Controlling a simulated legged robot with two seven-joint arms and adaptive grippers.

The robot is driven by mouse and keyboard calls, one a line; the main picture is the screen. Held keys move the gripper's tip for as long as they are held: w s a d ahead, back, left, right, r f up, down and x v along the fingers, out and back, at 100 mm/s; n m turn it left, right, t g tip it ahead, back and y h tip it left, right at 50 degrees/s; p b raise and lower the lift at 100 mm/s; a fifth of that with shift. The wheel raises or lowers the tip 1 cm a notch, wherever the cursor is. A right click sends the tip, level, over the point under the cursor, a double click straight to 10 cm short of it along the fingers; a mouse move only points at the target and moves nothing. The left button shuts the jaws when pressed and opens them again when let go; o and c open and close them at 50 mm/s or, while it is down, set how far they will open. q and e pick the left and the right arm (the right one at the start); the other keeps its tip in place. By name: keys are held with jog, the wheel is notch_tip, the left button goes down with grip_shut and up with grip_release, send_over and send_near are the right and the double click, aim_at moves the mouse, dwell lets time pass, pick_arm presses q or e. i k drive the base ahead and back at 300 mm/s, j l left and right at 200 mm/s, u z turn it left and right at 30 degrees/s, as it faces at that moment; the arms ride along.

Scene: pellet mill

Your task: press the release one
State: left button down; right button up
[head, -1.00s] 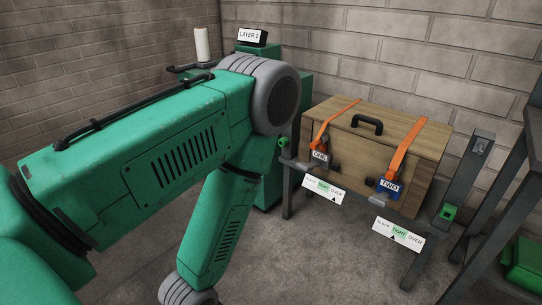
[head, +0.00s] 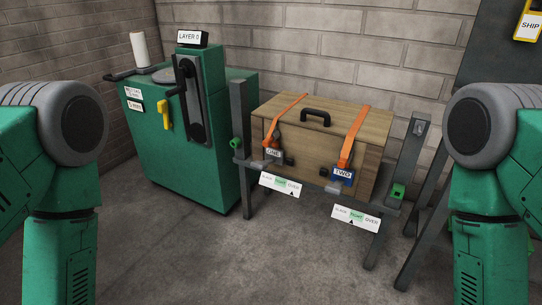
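A wooden chest (head: 319,133) with a black handle sits on a dark stand, bound by two orange straps. The left strap (head: 290,108) runs down to a buckle with the tag ONE (head: 273,153) on the chest's front. The right strap (head: 355,135) ends at a blue piece tagged TWO (head: 342,175). Below them hang a left gauge card (head: 279,185) and a right gauge card (head: 356,217), each with a green TIGHT field and a small dark pointer. Both straps lie over the lid. My two forearms show at the picture's sides; both grippers are out of view.
A green machine (head: 190,155) with a yellow handle (head: 163,114), a crank and a LAYER 0 sign stands left of the chest. Dark posts of the stand flank the chest. A dark frame with a SHIP sign (head: 529,27) stands at the right. The floor in front is clear.

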aim_at(289, 161)
jog(key=i+j, duration=0.25)
jog(key=i+j+z, duration=0.15)
jog(key=j, duration=0.3)
jog(key=i+j, duration=0.3)
jog(key=i+j+z, duration=0.1)
jog(key=i+j, duration=0.15)
jog(key=j, duration=0.15)
jog(key=i+j+z, duration=0.1)
jog(key=j, duration=0.3)
jog(key=i+j, duration=0.3)
jog(key=i+j+z, duration=0.15)
jog(key=j, duration=0.35)
